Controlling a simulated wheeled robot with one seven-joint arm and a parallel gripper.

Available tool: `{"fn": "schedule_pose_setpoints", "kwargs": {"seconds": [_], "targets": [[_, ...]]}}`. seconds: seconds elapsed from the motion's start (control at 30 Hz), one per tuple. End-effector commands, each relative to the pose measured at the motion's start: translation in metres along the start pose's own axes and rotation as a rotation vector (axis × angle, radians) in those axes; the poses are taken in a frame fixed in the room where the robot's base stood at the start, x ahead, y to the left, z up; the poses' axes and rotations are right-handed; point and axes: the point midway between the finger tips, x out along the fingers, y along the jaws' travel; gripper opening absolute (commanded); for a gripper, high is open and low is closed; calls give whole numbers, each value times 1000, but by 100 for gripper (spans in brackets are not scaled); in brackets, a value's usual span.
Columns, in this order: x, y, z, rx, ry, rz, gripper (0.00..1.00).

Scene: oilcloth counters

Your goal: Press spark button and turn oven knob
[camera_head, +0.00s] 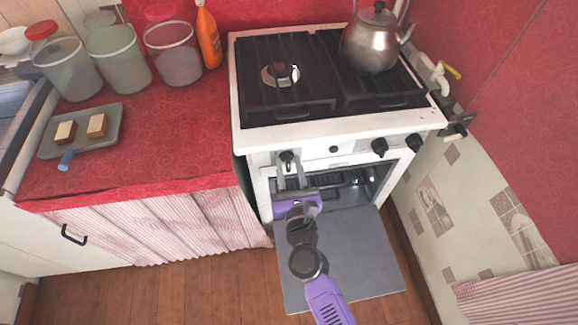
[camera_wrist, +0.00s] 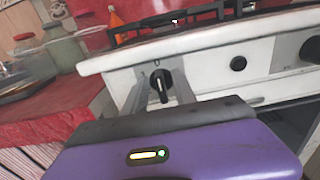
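The white stove (camera_head: 360,132) has a front panel with a black left knob (camera_head: 287,158), a small round black button (camera_head: 333,149) and two black knobs (camera_head: 379,147) on the right. My gripper (camera_head: 289,163) is at the left knob, with one grey finger on each side of it. In the wrist view, the knob (camera_wrist: 161,84) shows between the two spread fingers with a white mark on it pointing roughly upright. Gaps show beside the knob; contact cannot be told. The button (camera_wrist: 238,63) is right of the fingers.
The oven door (camera_head: 350,260) hangs open below the panel, with my arm over it. A metal kettle (camera_head: 371,42) stands on the back right of the hob. A tray (camera_head: 110,125) with two pieces of food, jars and an orange bottle (camera_head: 208,35) are on the red counter at left.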

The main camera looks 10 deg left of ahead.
Motion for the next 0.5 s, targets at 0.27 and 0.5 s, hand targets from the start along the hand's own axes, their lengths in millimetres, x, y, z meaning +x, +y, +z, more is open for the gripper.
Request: {"fn": "schedule_pose_setpoints", "kwargs": {"seconds": [0.27,0.5], "targets": [[1,0,0,-1,0,0,29],[1,0,0,-1,0,0,0]]}}
